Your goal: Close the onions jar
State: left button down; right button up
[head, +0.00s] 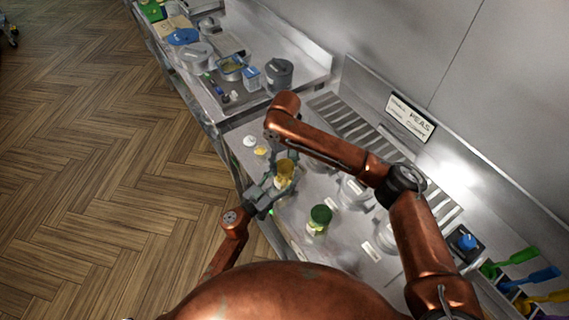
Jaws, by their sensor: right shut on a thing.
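A small jar with yellow showing (284,171) is between my two grippers over the counter's front part. I take it for the onions jar, but no label is legible. My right gripper (287,160) reaches it from above and is shut on it. My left gripper (265,189) is close beside it at the lower left; its fingers are too small and overlapped to tell open from shut. A small yellow lid-like piece (262,151) and a white one (249,140) lie on the counter to the upper left. Whether the held jar has a lid on is unclear.
A green-lidded jar (319,219) stands on the steel counter just right of my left gripper. Pots and a blue-and-white box (252,78) stand on the far counter. A PEAS sign (410,117) is at the wall. Colored-handled utensils (518,257) are at the right.

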pick_arm(q)
jog(key=shift+r, duration=0.1)
pick_arm(e)
jog(key=shift+m, duration=0.5)
jog(key=o, duration=1.3)
jog(key=shift+r, duration=0.1)
jog(key=shift+r, duration=2.2)
jog(key=shift+c, duration=0.4)
